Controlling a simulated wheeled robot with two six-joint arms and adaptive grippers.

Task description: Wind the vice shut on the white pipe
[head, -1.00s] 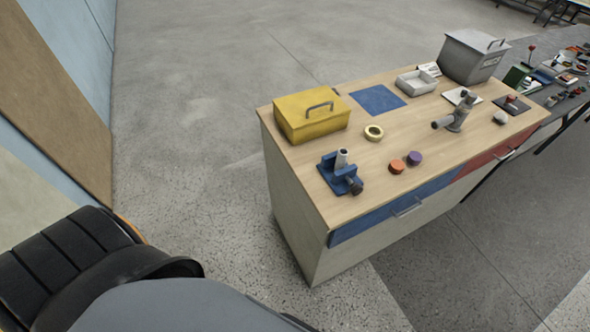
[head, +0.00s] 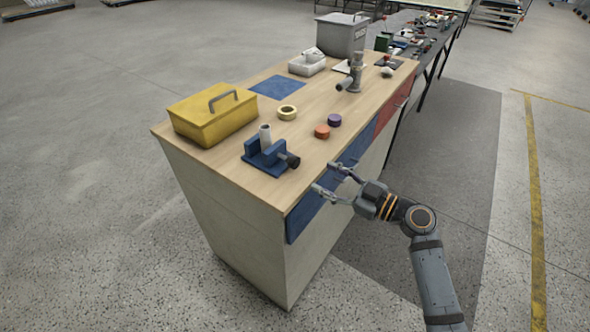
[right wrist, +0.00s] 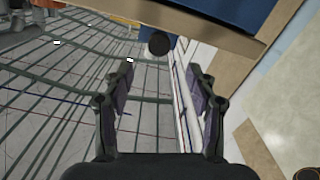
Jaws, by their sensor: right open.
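The blue vice (head: 264,156) stands near the front left part of the wooden worktop. The white pipe (head: 265,134) stands upright in it, between its jaws; I cannot tell whether they touch it. The vice's dark round handle (head: 290,160) points right, toward the worktop's front edge. My right gripper (head: 328,178) is open and empty, in front of the bench edge, right of the handle and apart from it. In the right wrist view a dark round knob (right wrist: 159,44), likely the handle, shows beyond the open fingers. My left gripper is not in view.
A yellow toolbox (head: 212,115) stands behind the vice. A pipe fitting (head: 354,76) and a white tray (head: 307,65) stand farther back.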

